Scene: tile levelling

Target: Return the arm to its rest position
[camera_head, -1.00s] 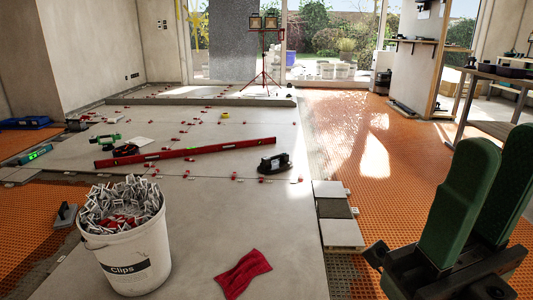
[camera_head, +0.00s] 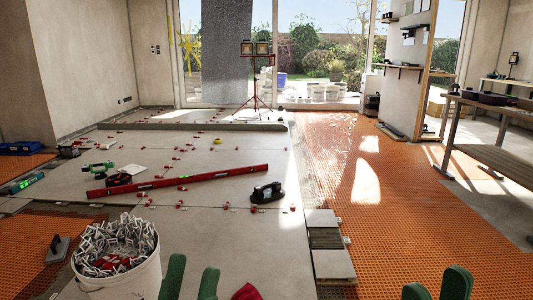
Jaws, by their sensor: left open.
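My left gripper (camera_head: 191,280) shows at the bottom edge, just right of the white bucket. Its two green fingers stand apart with nothing between them. My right gripper (camera_head: 436,288) shows at the bottom right over the orange matting. Its two green fingertips also stand apart, with no object seen between them. The lower parts of both grippers and both arms are cut off by the frame edge.
A white bucket (camera_head: 120,285) full of clips stands at lower left. A red cloth (camera_head: 247,292) lies near the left gripper. A long red level (camera_head: 180,180) and a black tool (camera_head: 267,192) lie on the tiles. Orange matting (camera_head: 400,220) is clear at right.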

